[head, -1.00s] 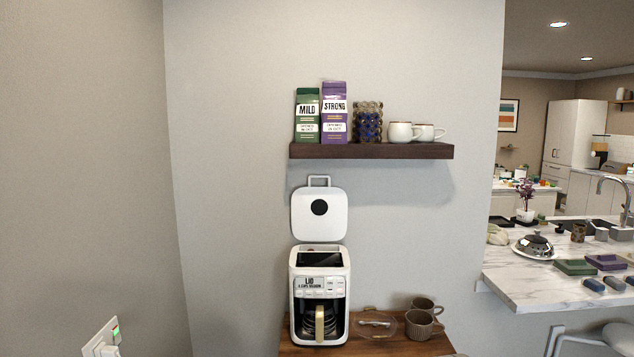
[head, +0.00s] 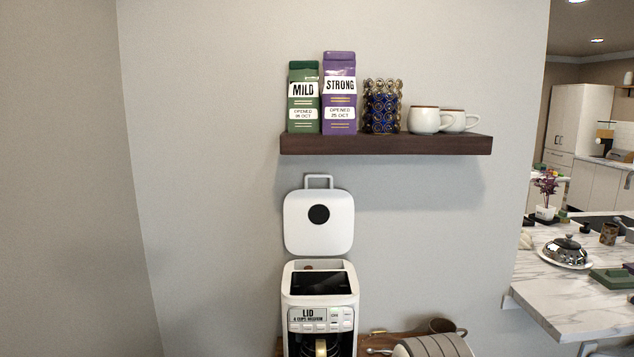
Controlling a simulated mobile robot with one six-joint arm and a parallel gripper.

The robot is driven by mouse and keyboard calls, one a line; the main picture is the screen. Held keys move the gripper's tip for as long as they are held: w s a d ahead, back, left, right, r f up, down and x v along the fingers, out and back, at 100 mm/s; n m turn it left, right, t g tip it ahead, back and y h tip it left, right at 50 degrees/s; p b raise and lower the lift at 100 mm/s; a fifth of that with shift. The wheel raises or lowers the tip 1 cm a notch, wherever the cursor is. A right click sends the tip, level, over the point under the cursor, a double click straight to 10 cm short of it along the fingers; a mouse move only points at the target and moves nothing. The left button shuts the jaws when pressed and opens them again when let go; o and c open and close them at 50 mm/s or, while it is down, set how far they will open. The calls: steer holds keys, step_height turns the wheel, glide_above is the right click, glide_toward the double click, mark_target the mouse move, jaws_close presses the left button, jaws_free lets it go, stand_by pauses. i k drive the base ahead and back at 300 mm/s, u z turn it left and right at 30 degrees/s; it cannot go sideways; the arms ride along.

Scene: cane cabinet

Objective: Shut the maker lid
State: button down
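The white coffee maker (head: 289,299) stands against the wall at bottom centre in the head view. Its lid (head: 318,235) is open and stands upright behind the top opening (head: 318,284). The lid is a white rounded square with a black disc in its middle and a loop handle (head: 318,178) on its upper edge. The maker's lower part is cut off by the frame. My gripper cannot be made out in this view.
A dark wooden shelf (head: 385,145) above the lid bears a MILD bag (head: 303,97), a STRONG bag (head: 340,92), a capsule holder (head: 382,106) and two white mugs. A grey ribbed shape (head: 437,346), unclear, lies at bottom right near a brown mug. A marble counter (head: 565,295) stands at right.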

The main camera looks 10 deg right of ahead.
mark_target(317, 221)
steer(key=z, duration=0.2)
steer(key=i, duration=1.25)
steer(key=u, duration=0.4)
